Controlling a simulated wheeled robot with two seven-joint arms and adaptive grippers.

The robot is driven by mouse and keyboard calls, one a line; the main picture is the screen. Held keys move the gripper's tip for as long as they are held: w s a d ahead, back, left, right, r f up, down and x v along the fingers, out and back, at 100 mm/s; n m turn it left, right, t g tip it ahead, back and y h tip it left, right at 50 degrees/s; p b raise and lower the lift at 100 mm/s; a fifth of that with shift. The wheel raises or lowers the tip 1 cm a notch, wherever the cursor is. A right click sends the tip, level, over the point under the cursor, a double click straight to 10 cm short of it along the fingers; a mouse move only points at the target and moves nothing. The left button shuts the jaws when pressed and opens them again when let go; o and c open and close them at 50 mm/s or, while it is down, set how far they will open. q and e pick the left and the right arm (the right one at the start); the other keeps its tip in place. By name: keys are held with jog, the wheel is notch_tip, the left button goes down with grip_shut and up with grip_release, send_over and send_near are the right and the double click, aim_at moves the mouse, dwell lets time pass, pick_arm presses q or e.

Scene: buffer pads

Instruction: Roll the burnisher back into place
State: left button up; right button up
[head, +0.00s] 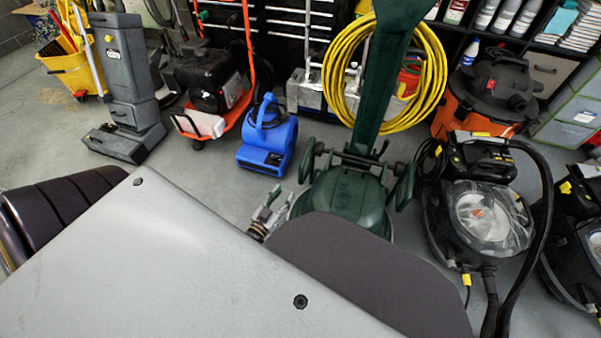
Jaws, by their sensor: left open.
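The burnisher (345,196) is a dark green floor machine standing upright on the grey floor, right of the middle. Its broad green handle column (385,75) rises to the top edge, with a coiled yellow cord (433,85) around it. Small wheels show at both sides of its body. My left gripper (272,200) is open, just left of the burnisher's lower body; I cannot tell whether it touches it. My own grey body panel hides the front lower part of the burnisher. My right gripper is not in view.
A blue air mover (268,138) stands left of the burnisher. Black vacuum-like machines (480,215) stand close on the right. Behind are an orange-and-black vacuum (490,90), a tool chest and shelves. A grey upright machine (125,90) and yellow bucket (75,72) stand at left.

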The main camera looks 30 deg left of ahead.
aim_at(299, 174)
pick_arm(q)
jog(key=w+b, duration=0.2)
jog(key=w, duration=0.3)
jog(key=w+b, duration=0.2)
jog(key=w, duration=0.4)
jog(key=shift+a+f, duration=0.1)
jog(key=shift+a, duration=0.1)
jog(key=shift+w, duration=1)
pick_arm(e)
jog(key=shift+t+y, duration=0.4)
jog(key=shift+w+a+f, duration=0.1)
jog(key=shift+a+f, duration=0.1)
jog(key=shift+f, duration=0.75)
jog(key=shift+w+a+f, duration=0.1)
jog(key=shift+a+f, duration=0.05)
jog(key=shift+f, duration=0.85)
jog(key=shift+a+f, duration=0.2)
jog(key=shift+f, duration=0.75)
pick_arm(q)
grip_shut()
